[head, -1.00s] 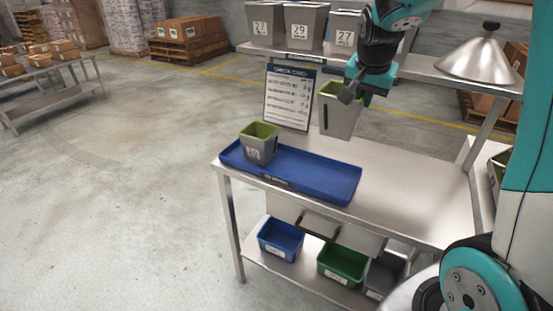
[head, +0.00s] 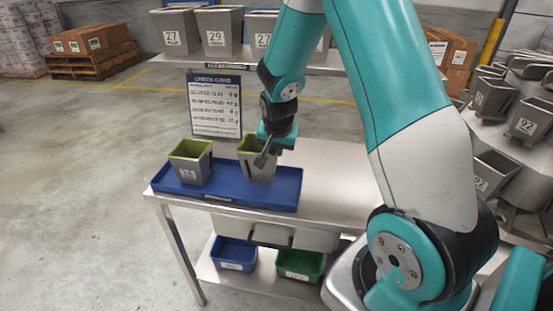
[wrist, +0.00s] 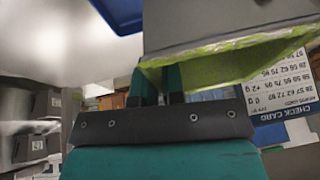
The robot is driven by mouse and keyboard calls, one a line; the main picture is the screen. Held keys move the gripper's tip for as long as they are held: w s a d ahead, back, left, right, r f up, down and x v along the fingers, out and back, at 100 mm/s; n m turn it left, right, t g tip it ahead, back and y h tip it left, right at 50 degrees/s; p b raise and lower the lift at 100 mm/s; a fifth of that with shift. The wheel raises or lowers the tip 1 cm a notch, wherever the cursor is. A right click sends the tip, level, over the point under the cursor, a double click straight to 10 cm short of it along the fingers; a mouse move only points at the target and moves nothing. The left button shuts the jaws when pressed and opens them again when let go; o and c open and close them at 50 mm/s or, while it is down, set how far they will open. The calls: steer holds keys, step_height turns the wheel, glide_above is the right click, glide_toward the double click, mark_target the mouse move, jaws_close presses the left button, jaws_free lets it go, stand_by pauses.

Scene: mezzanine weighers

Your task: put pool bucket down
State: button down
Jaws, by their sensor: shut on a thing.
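My gripper (head: 268,156) is shut on the rim of a grey bucket with a green inside, the pool bucket (head: 257,171). The bucket is upright over the right half of the blue tray (head: 285,196); I cannot tell whether its base touches the tray. In the wrist view the bucket (wrist: 205,20) fills the upper right, with its green rim by my gripper's fingers (wrist: 158,84). A corner of the blue tray (wrist: 120,12) shows at the top. A similar labelled bucket (head: 190,168) stands on the tray's left end.
The check card (head: 214,104) stands behind the tray. Numbered grey bins (head: 219,32) line the shelf above. The steel tabletop (head: 335,185) is bare right of the tray. Blue (head: 234,254) and green (head: 300,266) bins sit below. More grey bins (head: 494,98) are at the right.

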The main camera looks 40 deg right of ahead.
step_height(320, 180, down, 4)
steer(key=shift+d+f, duration=0.1)
steer(key=shift+f, duration=0.05)
stand_by(0.3)
steer(key=c, duration=1.7)
jaws_free()
steer(key=shift+f, duration=0.15)
steer(key=o, duration=0.5)
